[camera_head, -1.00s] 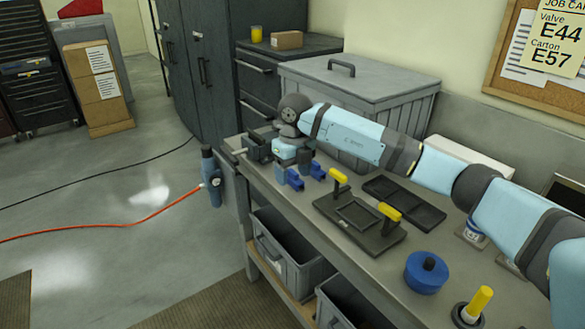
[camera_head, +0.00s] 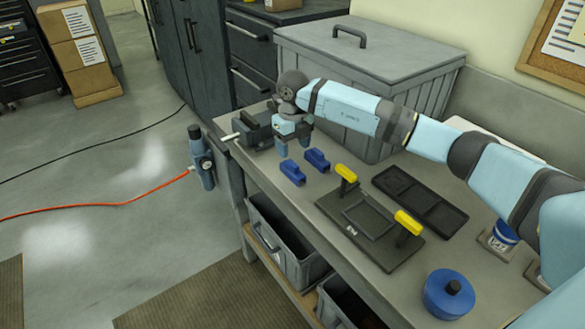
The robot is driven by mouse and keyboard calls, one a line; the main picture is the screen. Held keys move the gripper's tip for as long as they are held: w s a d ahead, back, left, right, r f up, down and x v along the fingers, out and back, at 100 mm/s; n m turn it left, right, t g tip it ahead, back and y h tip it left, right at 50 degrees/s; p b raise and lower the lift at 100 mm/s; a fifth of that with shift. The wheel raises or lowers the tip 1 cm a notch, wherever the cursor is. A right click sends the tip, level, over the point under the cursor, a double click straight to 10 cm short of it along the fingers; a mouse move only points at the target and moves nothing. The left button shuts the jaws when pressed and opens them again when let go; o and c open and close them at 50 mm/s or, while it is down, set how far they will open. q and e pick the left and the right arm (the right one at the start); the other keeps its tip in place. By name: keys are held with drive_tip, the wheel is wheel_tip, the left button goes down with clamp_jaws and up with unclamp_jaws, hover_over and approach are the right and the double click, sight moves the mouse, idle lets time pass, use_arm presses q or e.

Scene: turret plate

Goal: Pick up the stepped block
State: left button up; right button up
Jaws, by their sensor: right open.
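Two small blue blocks lie side by side on the workbench (camera_head: 225,124) near its far left end. The left blue block (camera_head: 292,172) and the right blue block (camera_head: 317,160) both look stepped, and I cannot tell which one the task names. My right gripper (camera_head: 295,146) points down just behind the two blocks. Its jaws are apart and nothing shows between them; it looks clear of both blocks. My left gripper is out of view.
A dark vise-like device (camera_head: 252,133) sits left of my right gripper. A grey lidded crate (camera_head: 400,50) stands behind it. A black plate with yellow handles (camera_head: 385,245), a black tray (camera_head: 440,212) and a blue round part (camera_head: 450,294) lie nearer.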

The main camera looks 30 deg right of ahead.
sight(292, 163)
wheel_tip(292, 163, down, 3)
drive_tip(key=shift+w+r, duration=0.1)
drive_tip(key=shift+r, duration=0.05)
drive_tip(key=shift+f+p, duration=0.3)
drive_tip(key=shift+f, duration=0.25)
wheel_tip(292, 163, down, 4)
drive_tip(key=shift+a+f+p, duration=0.1)
drive_tip(key=shift+p, duration=0.25)
drive_tip(key=c, duration=1)
